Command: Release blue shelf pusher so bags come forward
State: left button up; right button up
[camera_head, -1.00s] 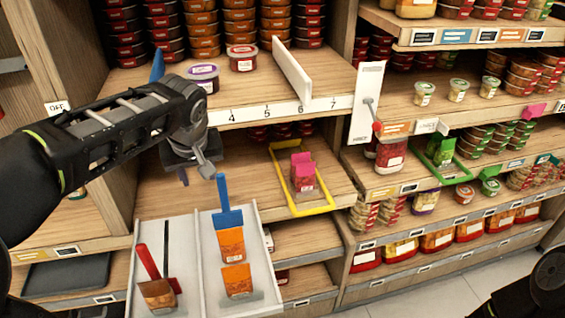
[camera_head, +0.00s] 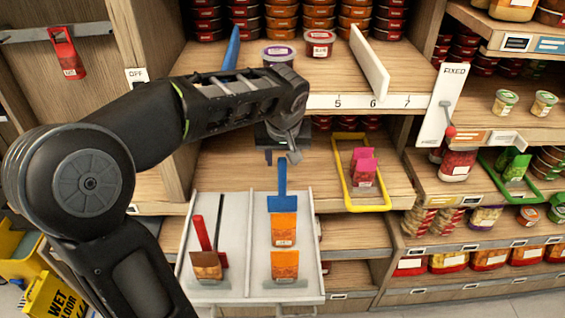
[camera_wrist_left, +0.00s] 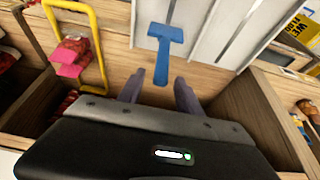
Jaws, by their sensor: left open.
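The blue shelf pusher (camera_head: 282,190) stands in the right lane of the light grey tray (camera_head: 230,205), behind two orange bags (camera_head: 284,229). It also shows in the left wrist view (camera_wrist_left: 163,45), with its handle end pointing down between the fingers. My left gripper (camera_head: 277,155) is just beyond the handle end in the head view. Its two fingers are apart in the left wrist view (camera_wrist_left: 158,90), on either side of the handle end, and I see no contact. A red pusher (camera_head: 202,233) and a brown bag (camera_head: 207,264) are in the left lane. My right gripper is out of view.
A yellow frame (camera_head: 341,170) with pink bags (camera_head: 365,165) is right of the tray. A wooden shelf with jars and a white divider (camera_head: 369,62) is above. A yellow wet-floor sign (camera_head: 45,300) is at lower left.

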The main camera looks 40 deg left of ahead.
aim_at(282, 183)
pick_arm(q)
jog(key=shift+x, duration=1.95)
grip_shut()
